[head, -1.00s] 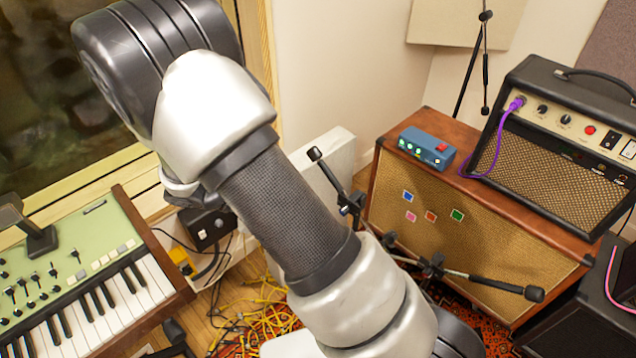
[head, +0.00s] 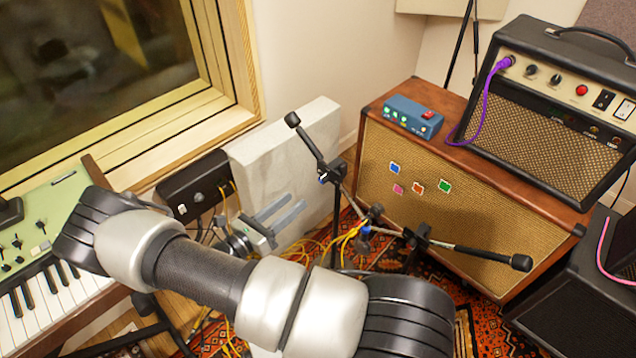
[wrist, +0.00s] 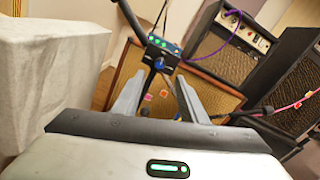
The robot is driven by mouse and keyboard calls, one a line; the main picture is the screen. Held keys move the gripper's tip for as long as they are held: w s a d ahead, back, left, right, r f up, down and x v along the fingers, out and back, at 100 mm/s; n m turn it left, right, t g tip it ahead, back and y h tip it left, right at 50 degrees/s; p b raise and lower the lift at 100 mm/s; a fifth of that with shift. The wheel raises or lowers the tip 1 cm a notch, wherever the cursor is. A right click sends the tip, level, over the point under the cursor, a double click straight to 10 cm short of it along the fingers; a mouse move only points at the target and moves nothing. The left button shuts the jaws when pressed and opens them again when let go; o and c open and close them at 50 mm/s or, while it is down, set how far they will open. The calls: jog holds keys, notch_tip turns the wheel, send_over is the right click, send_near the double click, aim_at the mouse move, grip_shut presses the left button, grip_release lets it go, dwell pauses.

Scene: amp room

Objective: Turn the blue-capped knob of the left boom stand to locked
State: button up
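The left boom stand (head: 306,142) has a dark boom slanting up-left from its clamp. Its blue-capped knob (head: 323,178) is on the clamp's left side in the head view. The knob also shows in the wrist view (wrist: 159,62), ahead of my fingertips and roughly centred between them. My gripper (head: 296,202) is open and empty, to the left of the knob and slightly lower in the head view, with a gap between. The wrist view (wrist: 160,78) also shows its fingers apart. I cannot tell which way the knob is turned.
A second boom stand (head: 470,252) with blue on it stands close right. A pale block (head: 285,150) is behind my gripper. A wooden cabinet (head: 480,215) bears a blue box (head: 413,115) and an amp (head: 560,110). A keyboard (head: 30,320) is at left. Yellow cables cover the floor.

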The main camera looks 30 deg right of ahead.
aim_at(321, 180)
jog(key=x, duration=1.1)
jog(key=shift+d+b, duration=0.1)
jog(key=shift+b, duration=0.3)
grip_shut()
